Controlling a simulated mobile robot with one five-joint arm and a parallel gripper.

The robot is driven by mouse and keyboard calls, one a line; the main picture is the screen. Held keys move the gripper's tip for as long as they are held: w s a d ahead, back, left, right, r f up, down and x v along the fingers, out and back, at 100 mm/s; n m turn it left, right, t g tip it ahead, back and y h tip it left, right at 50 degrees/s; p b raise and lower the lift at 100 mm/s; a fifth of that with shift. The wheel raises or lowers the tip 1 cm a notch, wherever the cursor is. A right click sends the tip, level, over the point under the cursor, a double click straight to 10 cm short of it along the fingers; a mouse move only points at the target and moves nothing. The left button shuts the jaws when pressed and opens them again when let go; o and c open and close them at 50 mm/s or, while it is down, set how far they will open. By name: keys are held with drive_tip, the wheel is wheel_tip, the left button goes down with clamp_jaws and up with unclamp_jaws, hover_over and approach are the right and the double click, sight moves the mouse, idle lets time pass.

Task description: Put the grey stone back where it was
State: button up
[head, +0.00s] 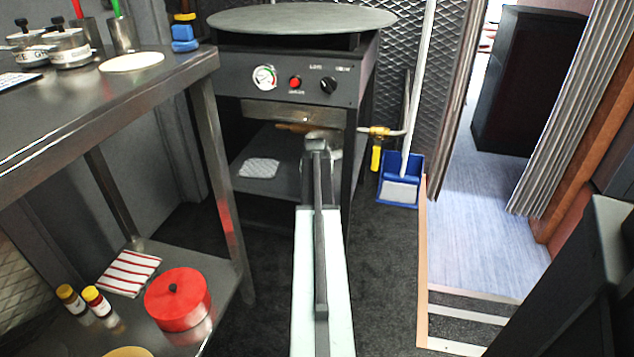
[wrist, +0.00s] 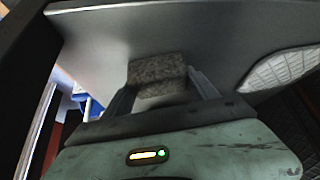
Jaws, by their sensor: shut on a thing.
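The grey stone (wrist: 157,76) is a speckled block between the two fingers of my gripper (wrist: 160,88) in the wrist view. My gripper is shut on it. Behind the stone is a smooth grey surface, which looks like the lower shelf (head: 252,185) of the stove stand. I cannot tell whether the stone touches it. In the head view my arm reaches forward under the stove body, and its end hides most of the gripper and the stone.
A white quilted cloth (head: 259,167) lies on the shelf, left of my arm; it also shows in the wrist view (wrist: 284,72). A stand leg is close right of my arm. A blue dustpan (head: 400,180) stands farther right. A steel table (head: 60,125) is at left.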

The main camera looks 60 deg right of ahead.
drive_tip(key=shift+f, duration=0.25)
drive_tip(key=o, duration=1.2)
drive_tip(key=shift+r, duration=0.1)
drive_tip(key=p+v, duration=0.3)
drive_tip(key=v, duration=0.1)
drive_tip(key=p+v, duration=0.3)
drive_tip(key=v, duration=0.1)
drive_tip(key=shift+w+d+r, duration=0.1)
drive_tip(key=shift+d, duration=0.15)
